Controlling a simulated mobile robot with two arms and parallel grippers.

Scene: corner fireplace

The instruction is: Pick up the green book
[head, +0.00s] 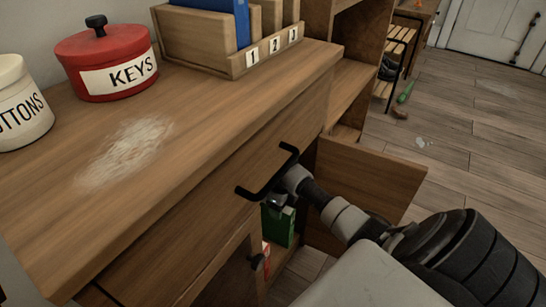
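The green book (280,229) stands upright in the low open compartment under the wooden cabinet top, seen below my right gripper. Its upper part is partly hidden by my gripper and wrist. My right gripper (258,167) has its two thin black fingers spread wide, with nothing between them. It is in front of the cabinet's upper front, above the book and apart from it. My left gripper is out of view.
A red object (266,257) is partly visible beside the green book. A wooden door (370,184) stands open right of the compartment. The cabinet top (190,150) holds a red KEYS tin (105,62), a white BUTTONS jar (20,105) and a numbered organizer (200,48). Floor (470,140) is mostly clear.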

